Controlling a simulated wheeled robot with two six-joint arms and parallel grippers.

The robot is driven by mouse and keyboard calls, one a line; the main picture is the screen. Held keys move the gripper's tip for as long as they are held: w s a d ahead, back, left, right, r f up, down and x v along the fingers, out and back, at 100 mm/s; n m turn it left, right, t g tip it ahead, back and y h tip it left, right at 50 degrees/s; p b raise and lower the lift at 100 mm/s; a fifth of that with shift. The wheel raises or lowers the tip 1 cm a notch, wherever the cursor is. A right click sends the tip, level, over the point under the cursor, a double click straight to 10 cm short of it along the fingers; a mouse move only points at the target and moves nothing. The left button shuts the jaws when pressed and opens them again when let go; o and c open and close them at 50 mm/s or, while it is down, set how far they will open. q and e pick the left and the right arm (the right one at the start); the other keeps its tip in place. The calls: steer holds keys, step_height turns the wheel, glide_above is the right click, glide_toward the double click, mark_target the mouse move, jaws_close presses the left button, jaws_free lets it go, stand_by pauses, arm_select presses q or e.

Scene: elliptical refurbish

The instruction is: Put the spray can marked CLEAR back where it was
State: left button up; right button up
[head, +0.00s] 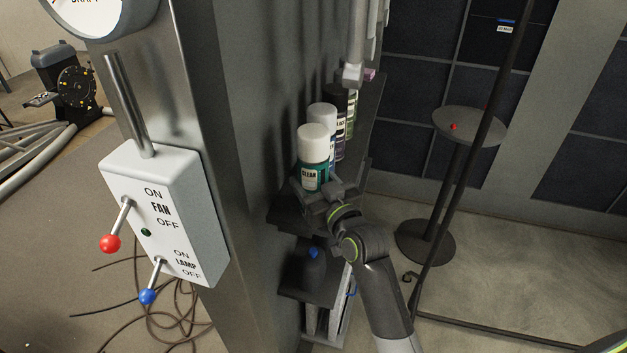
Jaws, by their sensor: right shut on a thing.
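The spray can marked CLEAR (313,158) has a white cap and a teal body with a white label. It is upright at the near end of a row of cans along the dark metal wall. My right gripper (324,193) is shut on its lower part. The gripper hides the can's base, so I cannot tell whether it touches the shelf (289,216) below. Just behind it are a white-capped can (322,115) with a blue body and a dark-capped can (340,100). My left gripper is not in view.
A lower shelf (310,287) holds a dark object with a blue top. A switch box (165,213) with red and blue levers is on the column at left. A round stand (470,126) and a thin dark pole are at right. Open floor lies between.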

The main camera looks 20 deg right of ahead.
steer(key=o, duration=1.5)
steer(key=shift+f, duration=0.1)
steer(key=shift+r, duration=0.25)
steer(key=shift+s+d+f+b, duration=0.1)
steer(key=shift+s+d+b, duration=0.35)
steer(key=shift+s, duration=1.55)
steer(key=shift+s+d+b, duration=0.3)
steer(key=shift+s+b, duration=0.35)
steer(key=shift+s, duration=1.3)
steer(key=shift+s+d+f+b, duration=0.1)
steer(key=shift+s+d+b, duration=0.35)
steer(key=shift+s, duration=1.55)
